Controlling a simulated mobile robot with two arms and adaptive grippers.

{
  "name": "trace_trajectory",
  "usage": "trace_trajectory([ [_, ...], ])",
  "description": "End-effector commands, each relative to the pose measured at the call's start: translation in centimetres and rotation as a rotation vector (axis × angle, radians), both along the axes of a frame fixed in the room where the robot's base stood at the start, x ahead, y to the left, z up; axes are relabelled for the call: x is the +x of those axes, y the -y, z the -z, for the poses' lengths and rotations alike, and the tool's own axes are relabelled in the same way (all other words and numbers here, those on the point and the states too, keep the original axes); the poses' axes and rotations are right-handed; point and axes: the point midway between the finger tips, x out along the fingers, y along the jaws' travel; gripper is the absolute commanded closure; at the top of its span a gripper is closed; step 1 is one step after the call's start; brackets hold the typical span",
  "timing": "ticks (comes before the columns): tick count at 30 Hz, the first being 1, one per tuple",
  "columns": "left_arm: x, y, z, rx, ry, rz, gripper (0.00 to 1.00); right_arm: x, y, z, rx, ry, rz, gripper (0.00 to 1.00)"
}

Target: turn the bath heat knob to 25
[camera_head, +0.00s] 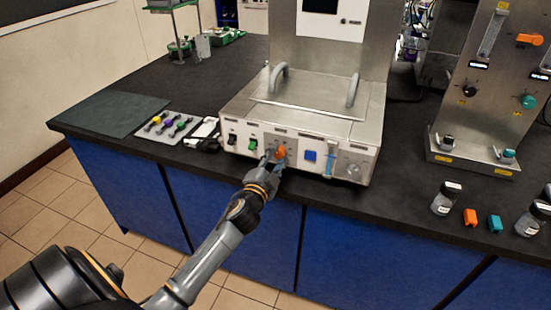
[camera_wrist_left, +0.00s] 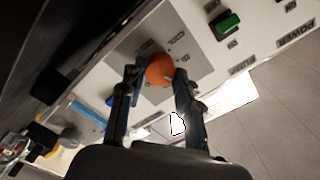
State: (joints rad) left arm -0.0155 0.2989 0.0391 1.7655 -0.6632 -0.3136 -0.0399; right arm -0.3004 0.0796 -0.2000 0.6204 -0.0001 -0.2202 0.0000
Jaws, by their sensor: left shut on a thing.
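The bath (camera_head: 300,110) is a steel box with a lid and two handles, standing on the dark bench. Its heat knob (camera_head: 281,152) is orange and sits on the front panel, between a green switch and a blue button. In the left wrist view the orange knob (camera_wrist_left: 160,70) is between the two fingers of my left gripper (camera_wrist_left: 157,78), which is shut on it. The left gripper (camera_head: 272,160) also reaches the knob in the head view. The knob's pointer and most scale marks are hidden or too small to read. My right gripper is not in view.
A green switch (camera_wrist_left: 226,24) is beside the knob on the panel. A blue button (camera_head: 310,155) and a grey dial (camera_head: 353,169) are to its right. A tray with coloured tools (camera_head: 172,125) lies left of the bath. Bottles (camera_head: 446,198) and coloured blocks stand at right.

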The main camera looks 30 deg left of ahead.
Motion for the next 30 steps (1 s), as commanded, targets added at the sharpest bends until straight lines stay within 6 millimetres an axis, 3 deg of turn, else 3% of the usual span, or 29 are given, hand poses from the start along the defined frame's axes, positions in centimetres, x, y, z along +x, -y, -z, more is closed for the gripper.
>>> trace_trajectory([
  [4,0.0,0.1,0.0,-0.001,0.001,0.002,0.98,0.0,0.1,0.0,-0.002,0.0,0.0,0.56],
  [5,0.0,0.1,0.0,-0.001,0.001,0.002,0.63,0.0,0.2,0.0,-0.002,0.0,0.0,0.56],
  [8,0.0,0.1,0.0,-0.001,0.0,0.001,0.44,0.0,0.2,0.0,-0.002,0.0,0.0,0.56],
  [20,-0.6,0.2,0.1,-0.002,0.0,0.001,0.44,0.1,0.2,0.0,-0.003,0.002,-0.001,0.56],
  [30,-6.7,1.6,0.2,-0.004,-0.003,0.0,0.44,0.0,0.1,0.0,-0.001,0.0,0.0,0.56],
])
